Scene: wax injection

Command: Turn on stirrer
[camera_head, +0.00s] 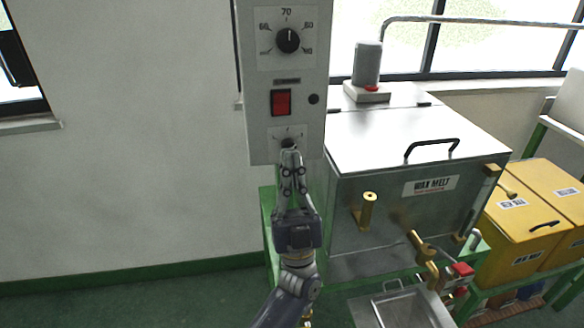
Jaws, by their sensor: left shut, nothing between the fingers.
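A grey control box (257,103) hangs at the upper middle. It has a dial knob (288,40) with a numbered scale on top, a red rocker switch (281,102) in the middle with a small dark button beside it, and a small dark knob (288,143) low down. My left gripper (289,154) points up with its fingers shut, its tips at the lower knob and partly covering it. I cannot tell whether they touch it. A grey stirrer motor (367,63) stands on the wax melt tank (344,190). My right gripper is not in view.
The tank has a black lid handle (432,147), a brass fitting (367,210) and a brass tap (424,254) on its front. A metal tray (398,308) is below. Yellow boxes (525,222) stand at the right. Clear wall and floor lie to the left.

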